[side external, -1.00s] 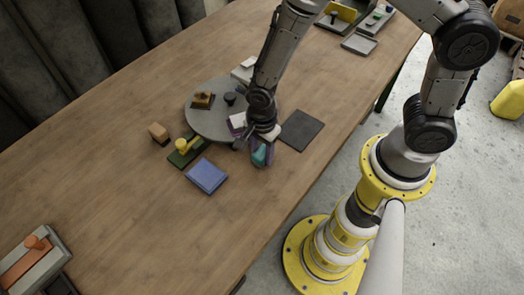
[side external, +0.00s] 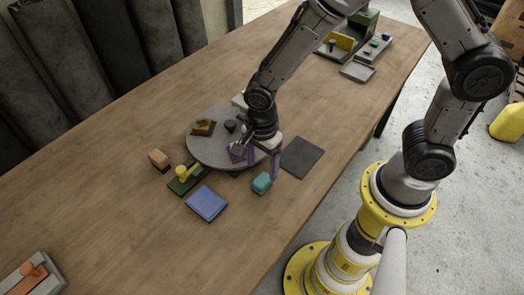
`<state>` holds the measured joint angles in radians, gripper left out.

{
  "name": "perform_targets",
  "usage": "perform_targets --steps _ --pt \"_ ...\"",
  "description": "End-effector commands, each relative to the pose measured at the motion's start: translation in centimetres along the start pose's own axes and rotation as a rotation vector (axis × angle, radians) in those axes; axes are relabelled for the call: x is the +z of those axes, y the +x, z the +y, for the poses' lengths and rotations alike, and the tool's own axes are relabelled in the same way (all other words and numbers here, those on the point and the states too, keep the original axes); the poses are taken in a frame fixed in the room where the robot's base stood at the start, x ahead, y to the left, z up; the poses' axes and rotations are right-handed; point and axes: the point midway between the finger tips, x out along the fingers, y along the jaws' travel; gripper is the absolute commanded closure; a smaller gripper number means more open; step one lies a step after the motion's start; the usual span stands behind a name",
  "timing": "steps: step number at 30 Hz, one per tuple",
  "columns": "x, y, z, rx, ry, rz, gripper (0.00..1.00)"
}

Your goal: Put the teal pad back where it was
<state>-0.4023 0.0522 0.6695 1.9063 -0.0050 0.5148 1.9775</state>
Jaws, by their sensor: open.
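The teal pad (side external: 261,183) is a small block lying on the wooden table, just in front of the round grey turntable and right of the blue pad (side external: 207,203). One finger shows over the turntable's edge, the other close to the teal pad's upper right. Whether that finger touches the pad cannot be told.
The turntable (side external: 200,150) carries a brown stamp (side external: 203,127) and a dark knob. A green base with a yellow knob (side external: 183,172) and a tan block (side external: 158,159) stand left. A dark flat mat (side external: 302,157) lies right.

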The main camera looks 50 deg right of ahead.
Motion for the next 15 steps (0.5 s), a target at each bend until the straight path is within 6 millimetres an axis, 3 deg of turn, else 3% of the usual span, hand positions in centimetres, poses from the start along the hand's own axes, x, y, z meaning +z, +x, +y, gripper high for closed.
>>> perform_targets --steps 6,15 --pt "0.0 -3.7 -0.1 -0.003 0.000 -0.001 0.26" --pt "0.0 -5.3 0.0 0.000 -0.003 0.000 0.26"
